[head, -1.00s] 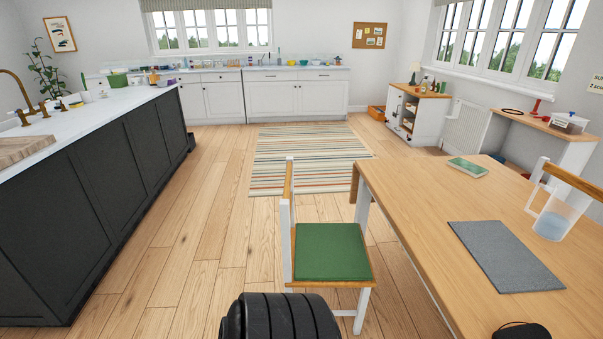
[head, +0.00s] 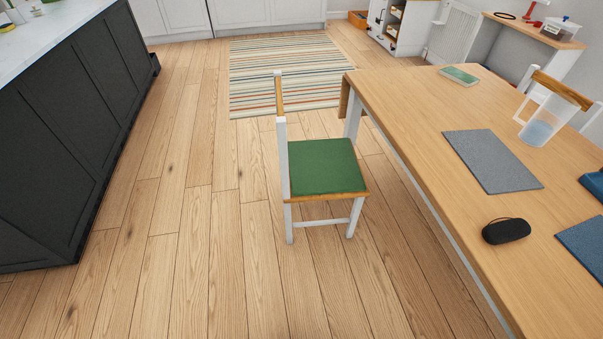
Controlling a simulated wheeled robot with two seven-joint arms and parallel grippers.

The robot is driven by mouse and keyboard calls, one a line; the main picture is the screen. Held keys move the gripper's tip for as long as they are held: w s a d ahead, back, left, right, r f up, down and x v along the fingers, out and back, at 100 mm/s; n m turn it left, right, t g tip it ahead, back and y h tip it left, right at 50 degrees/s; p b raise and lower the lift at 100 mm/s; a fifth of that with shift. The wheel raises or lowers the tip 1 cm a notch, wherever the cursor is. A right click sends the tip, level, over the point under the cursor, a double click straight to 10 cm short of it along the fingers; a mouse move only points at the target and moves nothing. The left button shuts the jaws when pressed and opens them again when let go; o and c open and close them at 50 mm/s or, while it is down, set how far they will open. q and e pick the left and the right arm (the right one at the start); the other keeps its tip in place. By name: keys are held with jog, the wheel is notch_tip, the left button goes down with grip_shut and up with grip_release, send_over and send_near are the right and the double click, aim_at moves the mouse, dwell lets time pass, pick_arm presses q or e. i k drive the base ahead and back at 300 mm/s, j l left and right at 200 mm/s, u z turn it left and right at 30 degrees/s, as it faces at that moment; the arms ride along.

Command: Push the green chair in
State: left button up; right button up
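The green chair (head: 324,167) stands upright on the wooden floor near the middle of the head view. It has a green seat, a wooden front rail and white legs. Its backrest (head: 281,130) is on its left side, and its seat faces right toward the wooden table (head: 400,105). The chair stands beside the table's left edge, with a strip of floor showing between the seat and the table's long side. Neither of my grippers is in view.
A dark kitchen island (head: 70,130) stands at the left, with open floor (head: 200,240) between it and the chair. A striped rug (head: 285,75) lies beyond the chair. The table holds a grey mat (head: 490,160), a black case (head: 506,231), a green book (head: 459,76) and a clear pitcher (head: 545,122).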

aim_at(320, 170)
jog(key=i+j+z, duration=0.1)
jog(key=z, duration=0.25)
jog(key=j+z, duration=0.25)
jog(key=z, duration=0.15)
jog(key=i+j+z, duration=0.1)
jog(key=j, duration=0.5)
jog(key=i+j+z, duration=0.1)
jog(key=j, duration=0.5)
jog(key=i+j+z, duration=0.1)
jog(key=i+j, duration=0.15)
jog(key=j, duration=0.4)
jog(key=i+j+z, duration=0.15)
jog(key=j, duration=0.5)
jog(key=k, duration=0.1)
